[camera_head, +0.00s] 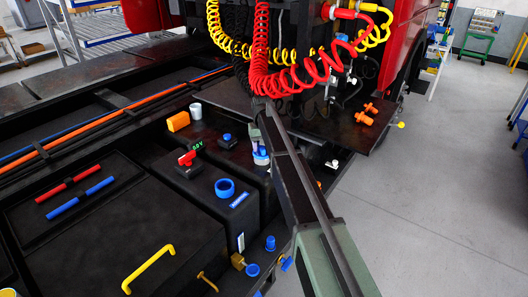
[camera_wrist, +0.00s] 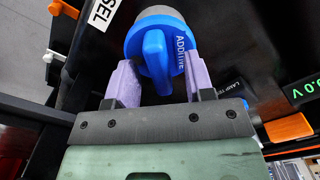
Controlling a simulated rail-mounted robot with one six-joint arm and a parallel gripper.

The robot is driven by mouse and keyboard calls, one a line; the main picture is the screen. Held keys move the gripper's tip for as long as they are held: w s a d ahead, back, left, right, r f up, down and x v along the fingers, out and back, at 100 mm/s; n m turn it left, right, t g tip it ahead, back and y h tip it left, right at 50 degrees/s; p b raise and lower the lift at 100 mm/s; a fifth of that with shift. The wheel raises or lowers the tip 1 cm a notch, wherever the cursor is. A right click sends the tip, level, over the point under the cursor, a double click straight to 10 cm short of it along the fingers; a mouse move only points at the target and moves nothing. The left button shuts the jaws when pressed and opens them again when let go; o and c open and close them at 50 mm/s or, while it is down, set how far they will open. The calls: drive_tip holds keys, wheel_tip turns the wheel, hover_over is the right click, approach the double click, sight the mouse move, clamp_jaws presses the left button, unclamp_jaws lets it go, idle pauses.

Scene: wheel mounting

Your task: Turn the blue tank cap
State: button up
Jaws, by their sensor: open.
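The blue tank cap (camera_wrist: 155,42) is near the top middle of the wrist view, with a raised bar across it and white lettering that reads like "ADDITIVE". It sits on a grey neck. My gripper (camera_wrist: 157,66) is open, its two purple fingers on either side of the cap's raised bar; I cannot tell whether they touch it. In the head view the cap (camera_head: 261,157) is partly hidden by my gripper (camera_head: 258,141), which is above it at the right end of the black housing.
An orange block (camera_head: 178,121) is farther back. Coiled red hoses (camera_head: 290,82) hang close behind my arm. Open floor (camera_head: 440,190) lies to the right.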

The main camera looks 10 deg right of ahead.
wheel_tip(320, 180, up, 11)
drive_tip(key=p, duration=1)
drive_tip(key=shift+p, duration=0.35)
drive_tip(key=shift+f, duration=0.1)
drive_tip(key=s+f+b, duration=0.3)
drive_tip(key=s, duration=1)
drive_tip(key=s+f+b, duration=0.3)
drive_tip(key=s, duration=1)
drive_tip(key=s+f+b, duration=0.4)
drive_tip(key=s, duration=1)
